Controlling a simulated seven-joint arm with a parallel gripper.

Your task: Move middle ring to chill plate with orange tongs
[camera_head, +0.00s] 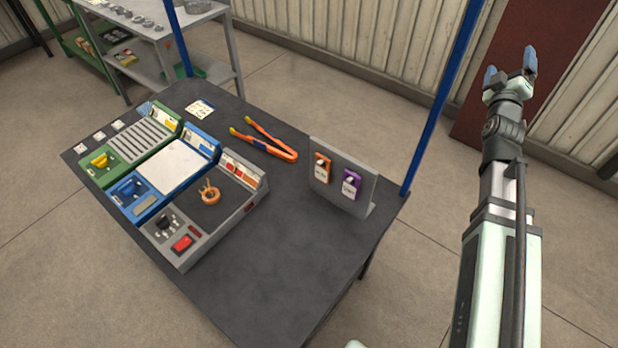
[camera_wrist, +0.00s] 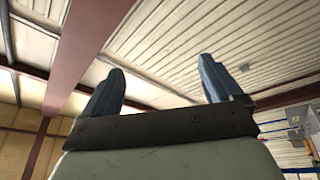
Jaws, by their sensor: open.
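The orange tongs (camera_head: 272,144) lie on the dark table, with their yellowish tips toward the upper left. One copper-coloured ring (camera_head: 208,197) shows at the dark pit area of the grey unit (camera_head: 190,257). I cannot tell whether other rings are hidden below it. The blue unit beside it carries a pale flat plate (camera_head: 174,166), which looks like the chill plate. My gripper (camera_head: 511,70) is raised to the right of the table, far from the tongs and ring. It is open and empty; the wrist view shows both blue fingers (camera_wrist: 160,68) spread apart.
A green unit with a slatted top (camera_head: 128,145) stands left of the blue one. An upright grey panel (camera_head: 341,178) with orange and purple switch boxes stands at the table's right. Blue posts (camera_head: 440,100) rise at the table's edge. The table's front part (camera_head: 285,265) is clear.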

